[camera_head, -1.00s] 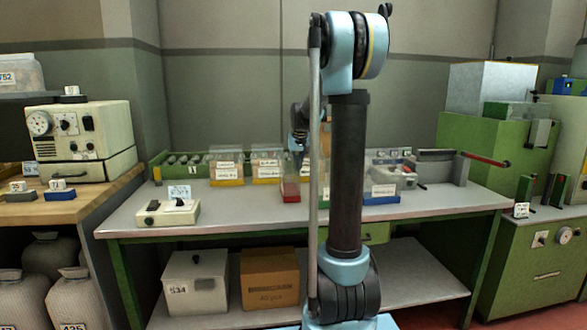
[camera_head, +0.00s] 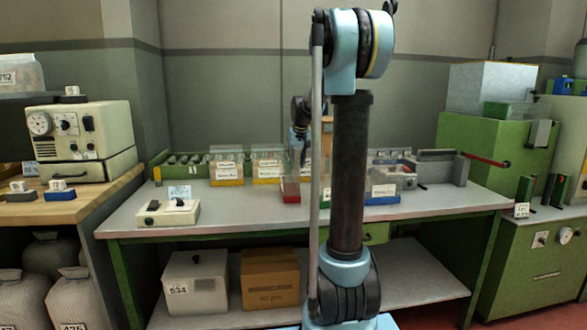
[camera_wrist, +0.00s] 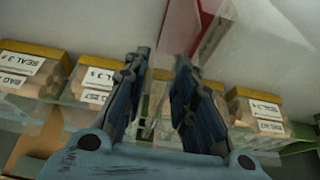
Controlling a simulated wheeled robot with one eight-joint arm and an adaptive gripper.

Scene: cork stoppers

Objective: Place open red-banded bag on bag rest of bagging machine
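The red-banded bag (camera_head: 291,192) is a clear upright bag with a red bottom band. It stands near the middle of the grey bench. In the wrist view its red band (camera_wrist: 182,28) is at the top, with clear sheet beside it; whether its mouth is open is unclear. My gripper (camera_head: 299,150) is just above the bag, partly hidden by my arm. In the wrist view the two blue fingers (camera_wrist: 160,52) are apart, with no clear hold on anything. I cannot tell for certain which device is the bagging machine or where its bag rest is.
Clear yellow-banded bags (camera_head: 228,168) stand behind left, and a blue-banded one (camera_head: 382,192) at right. A grey device with a red lever (camera_head: 440,165) is at the bench's right. A small cream control box (camera_head: 168,212) is at front left. The bench front is clear.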

